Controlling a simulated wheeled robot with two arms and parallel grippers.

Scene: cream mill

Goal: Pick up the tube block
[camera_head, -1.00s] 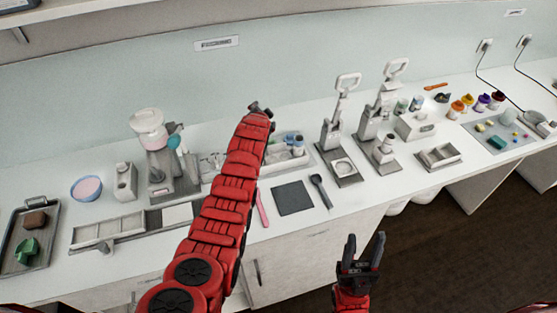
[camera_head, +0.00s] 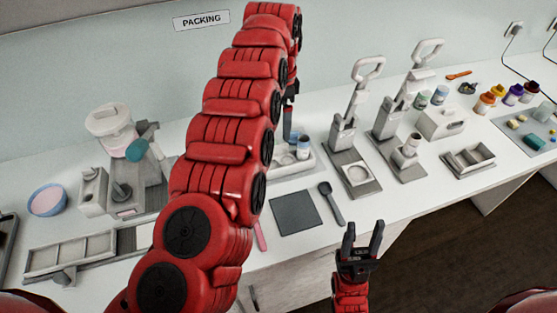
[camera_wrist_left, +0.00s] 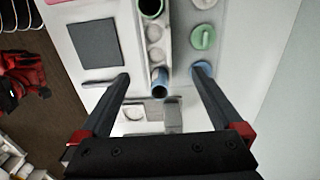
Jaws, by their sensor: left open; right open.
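A pale narrow block with a row of round sockets (camera_wrist_left: 155,35), which looks like the tube block, runs lengthwise between the fingers in the left wrist view. A green-rimmed tube (camera_wrist_left: 150,8) and a blue tube (camera_wrist_left: 159,78) stand in it. A green lid (camera_wrist_left: 203,37) and a blue lid (camera_wrist_left: 202,68) lie beside it. In the head view my arm hides most of this block; a blue-and-white tube (camera_head: 303,148) shows. My left gripper (camera_wrist_left: 161,74) is open, pointing down above the block, its fingers on either side of it. My right gripper (camera_head: 363,233) is open and empty in front of the counter.
A light tray (camera_head: 312,163) surrounds the tube area. A dark square mat (camera_head: 296,213) and a dark spoon (camera_head: 331,203) lie in front of it. Two lever presses (camera_head: 350,135) stand to the right. A mixer (camera_head: 130,150) stands to the left.

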